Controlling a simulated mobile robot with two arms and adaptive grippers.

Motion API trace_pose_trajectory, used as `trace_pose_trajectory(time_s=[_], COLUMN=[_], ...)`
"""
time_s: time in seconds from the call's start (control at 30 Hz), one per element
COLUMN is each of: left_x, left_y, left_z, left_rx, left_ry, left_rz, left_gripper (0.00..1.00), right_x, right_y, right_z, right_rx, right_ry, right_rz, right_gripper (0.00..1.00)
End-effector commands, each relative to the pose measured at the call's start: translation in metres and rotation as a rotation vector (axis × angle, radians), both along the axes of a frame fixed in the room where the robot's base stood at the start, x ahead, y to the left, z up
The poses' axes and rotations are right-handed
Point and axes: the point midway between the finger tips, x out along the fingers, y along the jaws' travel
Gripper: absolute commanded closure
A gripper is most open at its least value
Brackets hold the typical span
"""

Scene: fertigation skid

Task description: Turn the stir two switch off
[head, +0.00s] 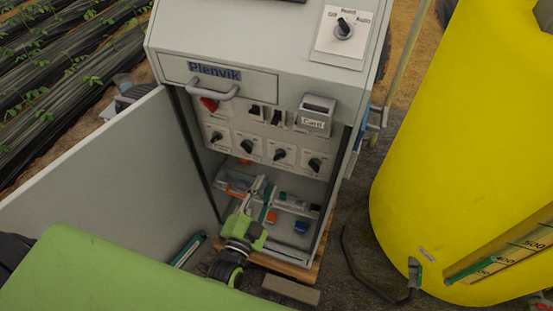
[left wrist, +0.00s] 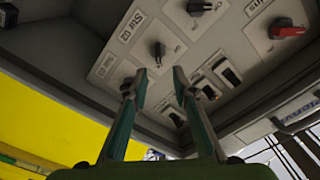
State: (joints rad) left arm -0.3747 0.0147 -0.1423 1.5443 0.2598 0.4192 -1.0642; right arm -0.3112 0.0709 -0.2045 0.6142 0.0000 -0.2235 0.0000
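The stir two switch, a black rotary knob (left wrist: 157,50) on a pale plate marked "Stir 02", is on the panel in the left wrist view. In the head view it appears to be the third knob (head: 279,154) from the left in the lower row. Its setting is too small to read. My left gripper (head: 263,185) is inside the open cabinet, below the knob row. In the left wrist view its teal fingers with grey tips (left wrist: 160,73) stand apart with nothing between them, short of the panel and below the knob. My right gripper is not in view.
More knobs flank the switch (head: 247,145) (head: 315,164). A red switch (head: 210,103), black rockers (head: 255,110) and a "Card" box (head: 315,115) sit above. The cabinet door (head: 120,180) stands open at left. A yellow tank (head: 450,130) is at right. Small items lie on the cabinet's lower shelf.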

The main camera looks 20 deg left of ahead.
Motion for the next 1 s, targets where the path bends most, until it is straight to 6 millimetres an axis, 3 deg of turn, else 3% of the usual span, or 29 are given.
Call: trace_pose_trajectory(time_s=[0.2,0.43,0.6,0.9,0.93,1.0], left_x=[0.050,0.088,0.101,0.103,0.103,0.103], left_y=[-0.002,-0.004,-0.004,-0.004,-0.004,-0.004], left_z=[0.002,0.000,0.000,-0.001,-0.001,-0.001], left_rx=[-0.002,-0.001,-0.001,-0.002,-0.002,-0.002], left_ry=[-0.002,0.001,0.003,0.003,0.003,0.003], left_rz=[-0.001,-0.001,-0.001,-0.001,-0.001,-0.001], left_gripper=[0.75,0.75,0.75,0.75,0.78,0.96], right_x=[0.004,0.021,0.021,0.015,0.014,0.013], right_y=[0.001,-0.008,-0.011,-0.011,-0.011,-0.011], right_z=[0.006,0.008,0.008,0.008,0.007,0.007], right_rx=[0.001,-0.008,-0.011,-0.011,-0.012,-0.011], right_ry=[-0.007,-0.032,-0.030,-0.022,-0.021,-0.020], right_rz=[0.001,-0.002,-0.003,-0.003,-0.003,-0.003], right_gripper=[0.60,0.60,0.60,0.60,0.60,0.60])
